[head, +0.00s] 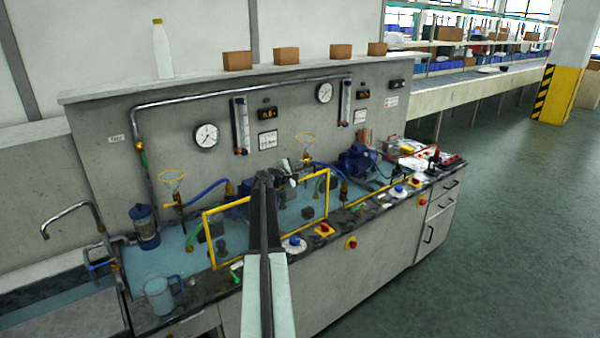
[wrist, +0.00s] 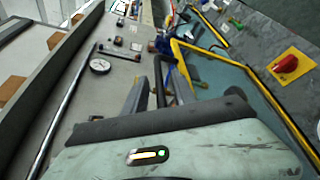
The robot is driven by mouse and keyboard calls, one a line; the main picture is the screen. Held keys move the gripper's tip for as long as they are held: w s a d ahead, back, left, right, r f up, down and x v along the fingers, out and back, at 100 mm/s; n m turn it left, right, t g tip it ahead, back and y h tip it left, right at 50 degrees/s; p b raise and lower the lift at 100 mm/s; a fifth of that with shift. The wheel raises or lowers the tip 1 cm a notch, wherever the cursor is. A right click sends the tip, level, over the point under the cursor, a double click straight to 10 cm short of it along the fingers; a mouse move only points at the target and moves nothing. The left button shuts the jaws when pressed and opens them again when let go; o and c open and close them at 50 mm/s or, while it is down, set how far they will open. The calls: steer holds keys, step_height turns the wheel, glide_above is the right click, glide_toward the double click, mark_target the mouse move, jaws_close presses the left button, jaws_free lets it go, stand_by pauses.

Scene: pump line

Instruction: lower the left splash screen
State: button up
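The left splash screen (head: 228,204) is a clear panel in a yellow frame. It stands raised along the front of the bench in the head view. Its yellow frame (wrist: 225,62) also crosses the right side of the wrist view. My arm reaches over the screen from the front and covers part of it. My gripper (head: 288,174) is above and behind the top bar, near its right half. Touch between gripper and frame cannot be made out.
Blue pumps (head: 357,160), hoses and yellow-wheeled valves (head: 172,177) stand behind the screen. A clear jug (head: 160,295) is at the front left. Red knobs (head: 325,229) line the front edge. A yellow bar (head: 375,194) lies low further right. The floor (head: 480,240) at right is open.

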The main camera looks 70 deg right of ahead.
jaws_close()
stand_by(1.4)
